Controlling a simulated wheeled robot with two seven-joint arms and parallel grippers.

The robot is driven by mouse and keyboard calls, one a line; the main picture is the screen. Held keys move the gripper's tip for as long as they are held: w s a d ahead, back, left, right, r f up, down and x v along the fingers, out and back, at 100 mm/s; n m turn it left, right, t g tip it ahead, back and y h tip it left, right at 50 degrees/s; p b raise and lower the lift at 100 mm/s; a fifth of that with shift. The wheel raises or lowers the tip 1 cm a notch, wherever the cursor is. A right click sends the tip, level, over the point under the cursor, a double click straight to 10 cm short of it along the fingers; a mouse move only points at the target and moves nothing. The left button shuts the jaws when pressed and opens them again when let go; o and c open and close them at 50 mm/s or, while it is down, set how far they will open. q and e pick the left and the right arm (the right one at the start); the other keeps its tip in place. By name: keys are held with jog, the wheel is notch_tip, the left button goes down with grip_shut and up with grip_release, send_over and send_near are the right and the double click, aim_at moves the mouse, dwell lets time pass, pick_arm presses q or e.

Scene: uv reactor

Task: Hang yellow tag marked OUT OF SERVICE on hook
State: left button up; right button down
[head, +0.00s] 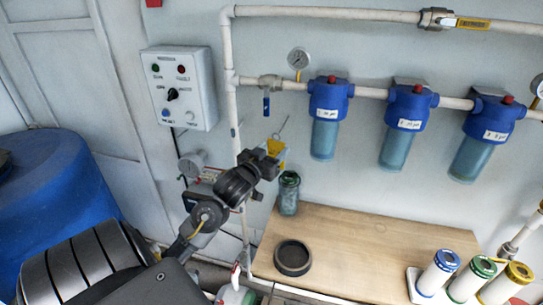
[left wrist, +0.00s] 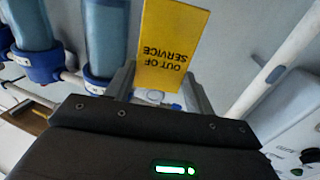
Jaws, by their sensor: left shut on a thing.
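The yellow tag (left wrist: 170,42) reads OUT OF SERVICE, upside down in the left wrist view. My left gripper (left wrist: 158,92) is shut on it, with a finger on each side of its end. In the head view the tag (head: 275,147) shows small and partly hidden beyond my left gripper (head: 268,162), in front of the wall. A thin wire-like piece (head: 284,124) stands just above the tag there; I cannot tell whether it is the hook or part of the tag. No other hook can be made out. My right gripper is not in view.
A white control box (head: 180,88) and vertical pipe (head: 231,105) are left of the tag. Blue filter housings (head: 326,118) hang to the right. A wooden bench (head: 345,245) below holds a dark ring (head: 293,257), a dark-capped canister (head: 289,193) and several white cartridges (head: 438,272).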

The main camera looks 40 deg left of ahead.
pick_arm(q)
jog(key=shift+w+a+f+b, duration=0.1)
jog(key=shift+w+a+b, duration=0.25)
jog(key=shift+w, duration=0.35)
jog(key=shift+w+a+f+b, duration=0.1)
jog(key=shift+w+a+b, duration=0.1)
jog(key=shift+w+a, duration=0.4)
jog(key=shift+w+a+f+b, duration=0.1)
jog(key=shift+w+a+b, duration=0.2)
jog(key=shift+w, duration=0.55)
jog(key=shift+w+a+f, duration=0.25)
jog(key=shift+w+f, duration=0.05)
jog(key=shift+w, duration=0.3)
jog(key=o, duration=1)
jog(key=shift+o, duration=0.2)
jog(key=shift+f, duration=0.1)
